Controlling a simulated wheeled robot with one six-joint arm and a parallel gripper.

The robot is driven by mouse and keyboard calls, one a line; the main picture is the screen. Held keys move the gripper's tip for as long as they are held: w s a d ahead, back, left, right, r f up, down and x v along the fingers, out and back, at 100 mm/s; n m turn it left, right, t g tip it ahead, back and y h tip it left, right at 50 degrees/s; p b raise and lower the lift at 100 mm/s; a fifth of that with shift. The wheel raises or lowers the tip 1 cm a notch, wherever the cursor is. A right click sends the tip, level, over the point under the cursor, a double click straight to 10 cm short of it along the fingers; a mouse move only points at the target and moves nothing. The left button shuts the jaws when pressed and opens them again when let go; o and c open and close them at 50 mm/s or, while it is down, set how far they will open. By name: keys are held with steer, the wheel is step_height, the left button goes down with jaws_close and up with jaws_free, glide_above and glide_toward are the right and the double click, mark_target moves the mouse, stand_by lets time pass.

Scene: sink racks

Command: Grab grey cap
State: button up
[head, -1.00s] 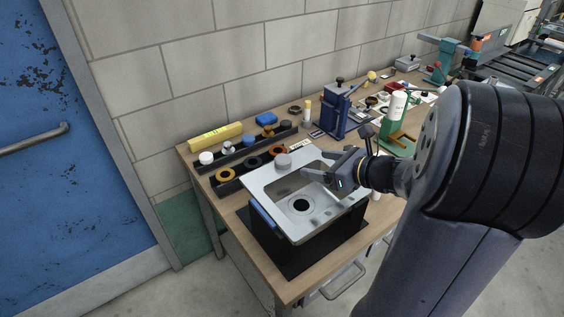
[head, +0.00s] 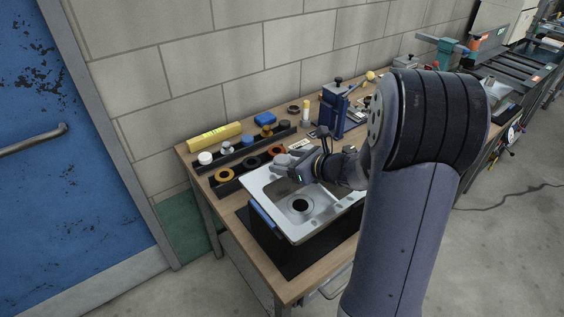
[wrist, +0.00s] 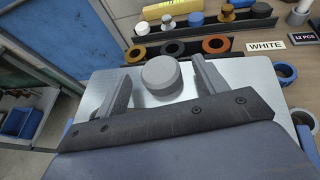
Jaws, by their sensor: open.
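The grey cap (wrist: 161,77) is a round, flat-topped disc on the back rim of the steel sink (wrist: 245,78). In the wrist view it lies between the two fingers of my gripper (wrist: 160,74), with a visible gap on each side. My gripper is open, and its fingertips reach about level with the cap. In the head view my gripper (head: 280,162) is over the sink's back edge and mostly covers the cap.
Behind the sink are black racks (head: 235,185) with yellow, black and orange rings and several knobs. A blue press (head: 333,110) stands to the right. A WHITE label (wrist: 265,45) lies behind the sink.

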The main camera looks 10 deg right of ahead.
steer(key=shift+c, duration=0.5)
steer(key=c, duration=1)
steer(key=shift+o, duration=0.2)
